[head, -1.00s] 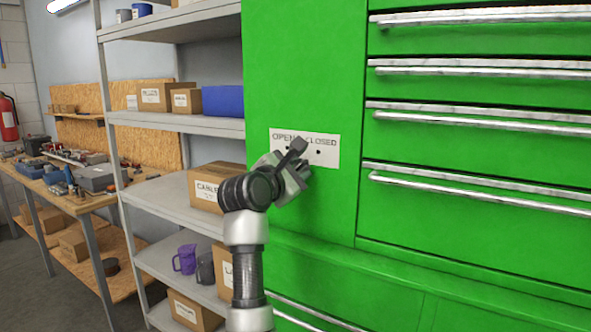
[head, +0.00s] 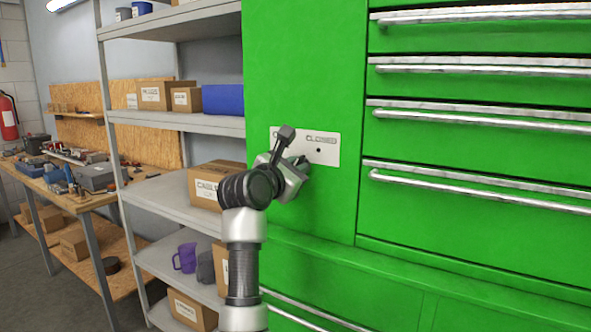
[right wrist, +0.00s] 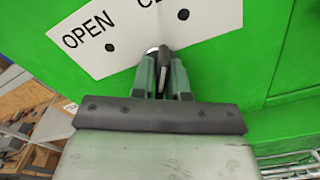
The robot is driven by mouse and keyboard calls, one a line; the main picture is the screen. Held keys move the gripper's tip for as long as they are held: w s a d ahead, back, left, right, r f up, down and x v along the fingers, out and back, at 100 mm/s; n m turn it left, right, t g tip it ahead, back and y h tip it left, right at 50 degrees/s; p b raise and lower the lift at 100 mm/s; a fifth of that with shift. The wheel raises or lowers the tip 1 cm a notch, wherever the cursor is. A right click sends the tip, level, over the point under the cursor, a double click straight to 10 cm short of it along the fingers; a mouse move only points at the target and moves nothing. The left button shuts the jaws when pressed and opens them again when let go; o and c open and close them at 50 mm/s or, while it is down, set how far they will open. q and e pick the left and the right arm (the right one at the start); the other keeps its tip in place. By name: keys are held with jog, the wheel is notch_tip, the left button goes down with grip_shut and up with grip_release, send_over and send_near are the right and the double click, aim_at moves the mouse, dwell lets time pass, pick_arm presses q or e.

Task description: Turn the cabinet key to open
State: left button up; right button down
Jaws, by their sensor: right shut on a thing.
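The green cabinet (head: 305,60) fills the middle and right of the head view. Its white label (head: 327,148) has a dot under the word CLOSED, while my gripper covers most of OPEN. In the right wrist view the label (right wrist: 125,58) shows OPEN with a dot, and part of CLOSED. Most of the key is hidden between the fingers. My left gripper is not in view.
Drawers with long metal handles (head: 470,68) are on the cabinet's right side. A grey shelf rack (head: 180,122) with boxes stands close at the left. A workbench (head: 75,197) with tools is farther left, with a fire extinguisher (head: 8,117) on the wall.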

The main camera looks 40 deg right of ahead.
jog(key=n, duration=0.4)
jog(key=shift+r+n+p, duration=0.1)
jog(key=shift+n+p, duration=0.2)
jog(key=shift+p, duration=0.1)
jog(key=n+p, duration=0.1)
jog(key=n, duration=0.2)
jog(key=shift+r+n, duration=0.1)
jog(key=shift+n, duration=0.3)
jog(key=n+p, duration=0.3)
jog(key=n, duration=0.1)
jog(key=shift+n+p, duration=1)
jog(key=shift+n, duration=0.2)
jog(key=c, duration=1.2)
grip_release()
jog(key=shift+w, duration=0.1)
jog(key=shift+c, duration=0.2)
jog(key=shift+f, duration=0.2)
